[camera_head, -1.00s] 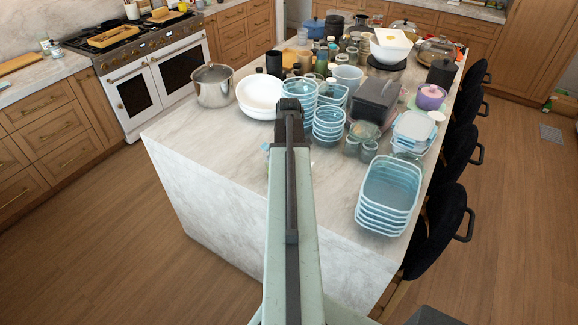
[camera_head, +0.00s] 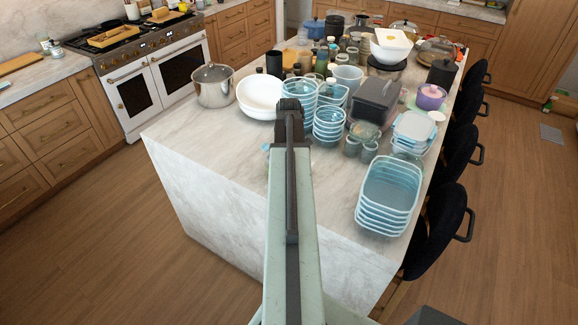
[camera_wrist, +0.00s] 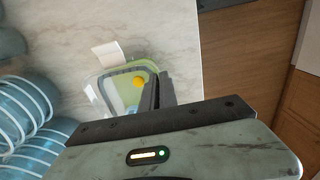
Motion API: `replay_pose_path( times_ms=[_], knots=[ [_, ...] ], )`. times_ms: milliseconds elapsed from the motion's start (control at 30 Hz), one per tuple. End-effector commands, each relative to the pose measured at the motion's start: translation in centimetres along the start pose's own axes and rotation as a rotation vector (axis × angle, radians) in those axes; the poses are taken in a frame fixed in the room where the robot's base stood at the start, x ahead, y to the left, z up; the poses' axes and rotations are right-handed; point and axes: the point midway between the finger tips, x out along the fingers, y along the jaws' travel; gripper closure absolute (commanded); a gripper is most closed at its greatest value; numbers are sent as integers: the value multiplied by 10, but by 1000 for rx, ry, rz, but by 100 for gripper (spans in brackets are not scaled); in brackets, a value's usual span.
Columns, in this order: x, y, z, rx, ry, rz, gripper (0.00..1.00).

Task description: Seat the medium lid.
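In the wrist view, a rounded-rectangular, see-through piece with a pale green rim and an inner blue-grey band (camera_wrist: 111,92) lies on the marble island. It looks like a lid or a shallow container; I cannot tell which, nor whether it is the medium lid. A round yellow spot (camera_wrist: 138,82) shows on it. My gripper (camera_wrist: 156,88) has its two dark fingers close together over its right side. I cannot tell whether they touch it or hold anything. In the head view my own arm hides this spot.
A small white square (camera_wrist: 107,55) lies beside the piece. Blue bowl stacks (camera_head: 328,122) stand close by, with a white bowl (camera_head: 259,96) and steel pot (camera_head: 213,86) to the left. Stacked blue rectangular containers (camera_head: 388,195) stand at the right. The island's front left (camera_head: 205,140) is clear.

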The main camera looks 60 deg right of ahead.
Motion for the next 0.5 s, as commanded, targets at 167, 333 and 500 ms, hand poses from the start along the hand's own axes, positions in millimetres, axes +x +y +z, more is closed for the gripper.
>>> replay_pose_path(
  times_ms=[167,333,500],
  knots=[
    [4,0,1,1,0,0,100],
    [8,0,1,1,0,0,100],
    [13,0,1,1,0,0,100]
  ],
)
